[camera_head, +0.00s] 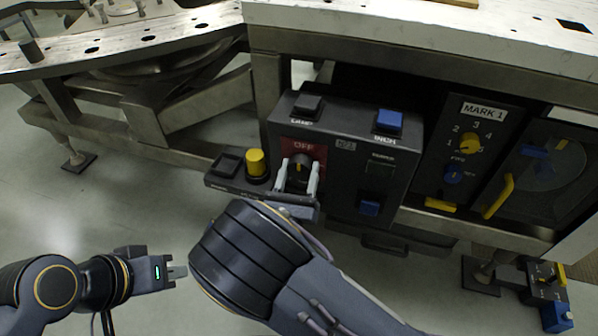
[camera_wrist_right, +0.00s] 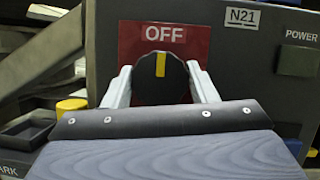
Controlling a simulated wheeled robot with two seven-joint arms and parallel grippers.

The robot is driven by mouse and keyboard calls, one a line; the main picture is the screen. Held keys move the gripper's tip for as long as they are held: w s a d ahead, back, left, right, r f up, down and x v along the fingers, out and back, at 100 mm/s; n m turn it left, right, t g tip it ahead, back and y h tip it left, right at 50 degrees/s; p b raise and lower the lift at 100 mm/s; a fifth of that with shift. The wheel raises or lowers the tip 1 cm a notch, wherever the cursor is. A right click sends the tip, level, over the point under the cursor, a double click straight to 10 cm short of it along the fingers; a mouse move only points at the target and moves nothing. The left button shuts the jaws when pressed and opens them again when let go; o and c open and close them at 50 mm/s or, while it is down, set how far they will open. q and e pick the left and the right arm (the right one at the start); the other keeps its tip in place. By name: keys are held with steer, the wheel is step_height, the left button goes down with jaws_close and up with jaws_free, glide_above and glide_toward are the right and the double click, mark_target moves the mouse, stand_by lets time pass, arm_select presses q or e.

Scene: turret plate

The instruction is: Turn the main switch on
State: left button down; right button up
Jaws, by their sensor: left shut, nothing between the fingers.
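The main switch is a round black knob with a yellow mark (camera_wrist_right: 160,65) on a red panel (camera_wrist_right: 200,42) reading OFF. The mark stands upright in the right wrist view. The knob also shows in the head view (camera_head: 300,160), on the front of the dark grey control box (camera_head: 345,131). My right gripper (camera_wrist_right: 161,82) has its fingers apart, one on each side of the knob. I cannot tell whether they press on it. My left gripper (camera_head: 182,271) is shut and empty, low at the left, away from the box.
A yellow button (camera_head: 257,163) and a small black tray (camera_head: 228,164) sit just left of the knob. A blue INCH switch (camera_head: 389,121) is on the box top. The MARK 1 panel (camera_head: 478,140) stands to the right. Open floor lies at the left.

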steer(key=c, duration=0.4)
steer(key=shift+c, duration=0.2)
steer(key=shift+m, duration=0.5)
steer(key=m+h, duration=0.1)
steer(key=m, duration=0.1)
steer(key=m+g+h+b, duration=0.1)
steer(key=m+h, duration=0.1)
steer(key=m, duration=0.1)
steer(key=shift+a+f, duration=0.1)
steer(key=m+g+h, duration=0.1)
steer(key=m, duration=0.2)
steer(key=m+g+h+b, duration=0.1)
steer(key=m, duration=0.2)
steer(key=shift+m+h+b, duration=0.3)
steer(key=shift+m+h, duration=0.1)
steer(key=m+g, duration=0.1)
steer(key=m, duration=0.2)
steer(key=m+g+h+b, duration=0.1)
steer(key=m, duration=0.1)
steer(key=shift+a+m+g+b, duration=0.1)
steer(key=shift+m+g+b, duration=0.2)
steer(key=shift+m, duration=0.1)
steer(key=shift+m+g+b, duration=0.9)
steer(key=shift+m+b, duration=0.05)
steer(key=shift+m, duration=1.45)
steer(key=o, duration=1)
steer(key=shift+r, duration=0.2)
